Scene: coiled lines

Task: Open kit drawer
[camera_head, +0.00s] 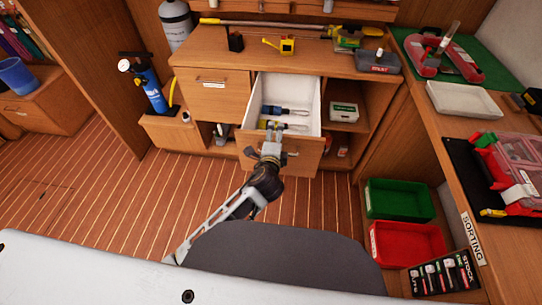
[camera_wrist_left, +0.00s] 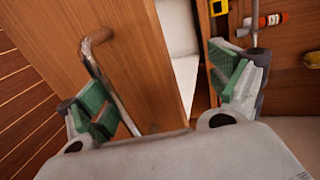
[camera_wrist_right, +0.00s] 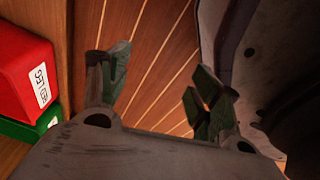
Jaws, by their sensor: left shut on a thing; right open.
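The kit drawer (camera_head: 311,105) stands pulled out from the wooden cabinet, its white inside showing. Several tools with blue and yellow handles (camera_head: 285,111) lie in it. My left gripper (camera_head: 269,140) is at the top edge of the drawer front (camera_head: 305,157). In the left wrist view its fingers (camera_wrist_left: 165,95) are wide apart, one on the outer side by the metal bar handle (camera_wrist_left: 108,80), the other toward the drawer's inside; the drawer front (camera_wrist_left: 150,50) lies between them. Exact contact is hard to see. My right gripper (camera_wrist_right: 155,90) is open and empty above the floor.
A closed drawer (camera_head: 212,95) is at left, open shelves with a white-green box (camera_head: 343,111) at right. Green (camera_head: 398,200) and red bins (camera_head: 408,244) stand at the right. A side bench (camera_head: 455,140) runs along the right. The plank floor (camera_head: 100,200) is clear at left.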

